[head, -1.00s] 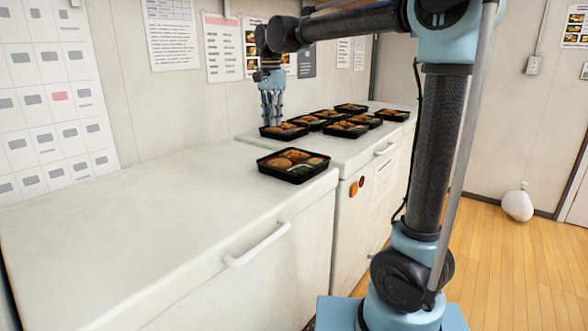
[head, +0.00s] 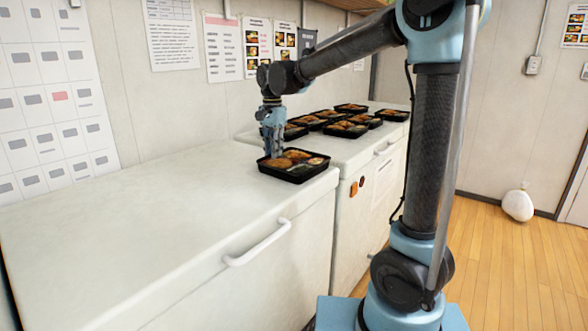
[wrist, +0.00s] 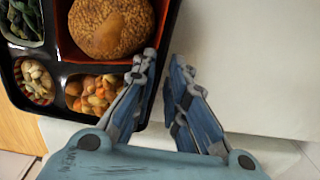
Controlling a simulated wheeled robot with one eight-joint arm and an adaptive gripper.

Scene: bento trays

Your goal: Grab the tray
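The near black bento tray (head: 294,180) with food lies on the near white counter, close to its right end. My gripper (head: 274,155) points down at this tray's back left edge. In the wrist view the tray (wrist: 60,53) fills the upper left, and my gripper's fingertips (wrist: 162,68) straddle its rim. One finger is on the food side and the other is outside over the white surface. The fingertips are close together, with the rim between them. I cannot tell whether they press on it. The tray lies flat.
Several more filled bento trays (head: 344,132) stand on the farther counter behind. The near counter (head: 150,225) is bare left of the tray. A white handle (head: 258,243) juts from its front. The wall with posters (head: 225,45) runs along the back.

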